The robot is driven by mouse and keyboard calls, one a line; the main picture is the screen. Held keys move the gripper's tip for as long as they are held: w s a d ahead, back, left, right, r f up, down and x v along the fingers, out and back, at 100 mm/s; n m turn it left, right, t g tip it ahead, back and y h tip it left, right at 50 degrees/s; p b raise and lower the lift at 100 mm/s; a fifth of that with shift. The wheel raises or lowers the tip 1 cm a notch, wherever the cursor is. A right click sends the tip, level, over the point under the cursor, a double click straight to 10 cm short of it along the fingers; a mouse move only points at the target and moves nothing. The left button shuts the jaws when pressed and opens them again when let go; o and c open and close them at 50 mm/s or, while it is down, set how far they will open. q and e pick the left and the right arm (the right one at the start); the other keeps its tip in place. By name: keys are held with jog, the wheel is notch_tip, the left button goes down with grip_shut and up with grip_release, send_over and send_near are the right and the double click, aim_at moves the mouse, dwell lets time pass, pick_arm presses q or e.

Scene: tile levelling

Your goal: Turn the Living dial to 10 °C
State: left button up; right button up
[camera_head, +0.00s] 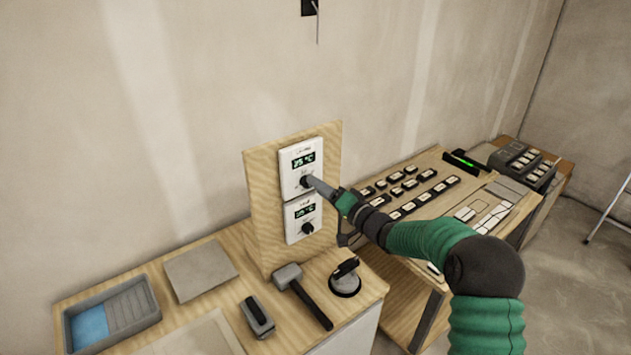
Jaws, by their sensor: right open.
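Two white thermostats are mounted one above the other on an upright wooden board (262,200). The upper thermostat (290,181) has a green display that seems to read 25 °C and a dark dial (304,182). The lower thermostat (294,232) has a similar display and a black dial (307,228). The small name labels are too blurred to read surely. My right gripper (313,183) is open, with its fingertips at the upper dial and partly covering it. I cannot tell whether they touch it. My left gripper is not in view.
Below the board, a mallet (300,294), a suction cup lifter (345,279) and a grey block tool (257,316) lie on the wooden bench. A grey tray (111,314) and a tile (200,270) are at left. A second table (426,160) with rows of small pieces stands at right.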

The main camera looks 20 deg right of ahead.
aim_at(308, 185)
jog(key=shift+w+a+r, duration=0.15)
jog(key=shift+a+r, duration=0.3)
jog(key=shift+w+a+f, duration=0.25)
jog(key=shift+w+a, duration=0.25)
jog(key=shift+a, duration=0.4)
jog(key=shift+c, duration=1.4)
jog(key=shift+r, duration=0.1)
jog(key=shift+c, duration=1.1)
jog(key=shift+d, duration=0.55)
grip_shut()
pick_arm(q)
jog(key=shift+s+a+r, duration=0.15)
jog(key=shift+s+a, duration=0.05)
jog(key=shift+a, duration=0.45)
pick_arm(e)
jog(key=shift+s+a, duration=0.1)
jog(key=shift+a, duration=0.1)
